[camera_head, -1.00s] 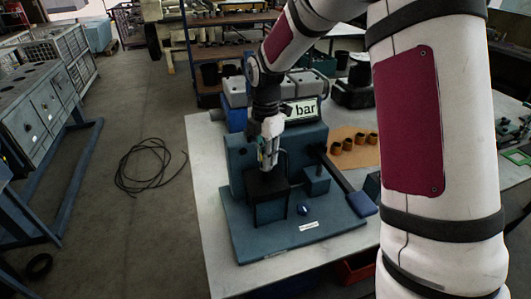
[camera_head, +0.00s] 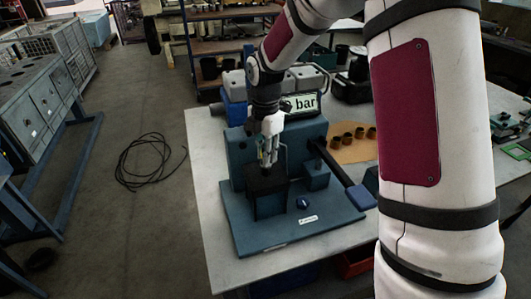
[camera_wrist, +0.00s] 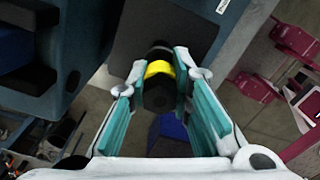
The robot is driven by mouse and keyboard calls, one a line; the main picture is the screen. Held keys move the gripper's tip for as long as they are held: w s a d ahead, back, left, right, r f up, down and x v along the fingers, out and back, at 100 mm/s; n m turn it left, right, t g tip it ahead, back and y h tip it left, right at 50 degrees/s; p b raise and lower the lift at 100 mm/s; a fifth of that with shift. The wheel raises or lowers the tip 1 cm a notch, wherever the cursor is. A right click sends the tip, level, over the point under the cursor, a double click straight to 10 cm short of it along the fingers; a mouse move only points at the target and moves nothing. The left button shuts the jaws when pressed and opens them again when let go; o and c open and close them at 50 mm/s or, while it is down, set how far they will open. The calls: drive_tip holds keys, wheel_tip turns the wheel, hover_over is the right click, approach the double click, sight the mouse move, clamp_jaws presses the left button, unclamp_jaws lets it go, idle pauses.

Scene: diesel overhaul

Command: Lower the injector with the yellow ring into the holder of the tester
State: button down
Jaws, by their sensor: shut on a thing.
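The tester (camera_head: 240,160) is a teal machine with a "bar" display, standing on the table. Its dark block-shaped holder (camera_head: 268,203) is at the front. My gripper (camera_head: 267,160) points down just above the top of this block. In the wrist view my gripper (camera_wrist: 160,82) is shut on the injector (camera_wrist: 160,97), a dark body with a bright yellow ring (camera_wrist: 160,69) between the teal-padded fingers. In the head view the injector is mostly hidden by the fingers. I cannot tell whether its tip is inside the holder.
A lever with a blue end (camera_head: 361,197) sticks out at the tester's right. Several small brown cups (camera_head: 353,135) stand on a tan mat behind it. The table (camera_head: 205,150) is bare left of the tester. A black cable (camera_head: 150,160) lies coiled on the floor.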

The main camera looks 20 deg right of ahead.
drive_tip(key=shift+f, duration=1.4)
drive_tip(key=c, duration=1.4)
unclamp_jaws()
drive_tip(key=shift+o, duration=0.6)
drive_tip(key=o, duration=0.3)
drive_tip(key=shift+r, duration=0.1)
drive_tip(key=shift+r+p, duration=0.6)
drive_tip(key=shift+r, duration=2.8)
